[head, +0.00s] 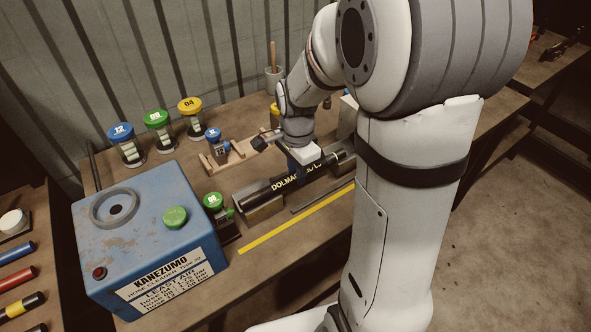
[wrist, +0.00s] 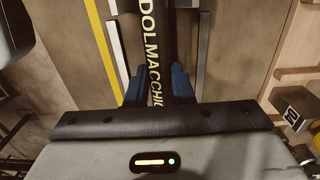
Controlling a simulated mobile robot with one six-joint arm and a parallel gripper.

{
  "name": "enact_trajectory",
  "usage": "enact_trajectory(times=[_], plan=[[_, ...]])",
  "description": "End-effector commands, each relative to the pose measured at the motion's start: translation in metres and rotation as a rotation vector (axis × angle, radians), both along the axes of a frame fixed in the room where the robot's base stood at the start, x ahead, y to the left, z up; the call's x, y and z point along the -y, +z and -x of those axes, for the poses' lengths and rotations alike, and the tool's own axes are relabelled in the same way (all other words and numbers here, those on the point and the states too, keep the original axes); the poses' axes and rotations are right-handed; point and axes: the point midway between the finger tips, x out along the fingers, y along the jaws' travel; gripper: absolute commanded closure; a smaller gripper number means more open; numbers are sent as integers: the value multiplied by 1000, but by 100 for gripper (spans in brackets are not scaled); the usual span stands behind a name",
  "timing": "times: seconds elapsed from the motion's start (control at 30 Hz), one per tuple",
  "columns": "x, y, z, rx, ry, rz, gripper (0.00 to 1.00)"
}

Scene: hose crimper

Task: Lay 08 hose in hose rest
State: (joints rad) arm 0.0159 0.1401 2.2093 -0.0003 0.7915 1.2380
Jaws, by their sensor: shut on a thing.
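A black hose (head: 262,192) with light "DOLMACCHIO" lettering lies lengthwise along the bench; no 08 mark is readable on it. The hose rest (head: 263,213) shows as a grey metal block under the hose's left part, with another grey block near its right end. The hose appears to lie at the block's top, but I cannot tell whether it touches. My gripper (head: 303,168) is shut on the hose near its middle. In the wrist view, the blue fingers of my gripper (wrist: 160,85) stand on both sides of the hose (wrist: 157,35). My arm hides part of its right side.
A blue hose cleaner (head: 150,245) stands at the front left. Green-topped 08 (head: 157,119), blue 12 (head: 121,132) and yellow 04 (head: 190,106) holders stand behind. A wooden rack (head: 237,156) is behind the hose. A yellow strip (head: 290,222) runs in front.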

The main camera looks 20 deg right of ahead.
Motion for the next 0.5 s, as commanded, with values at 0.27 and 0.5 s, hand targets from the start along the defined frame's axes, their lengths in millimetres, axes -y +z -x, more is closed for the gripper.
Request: enact_trajectory(times=[0.27,0.5], plan=[[0,1,0,0,-1,0,70],[1,0,0,0,-1,0,53]])
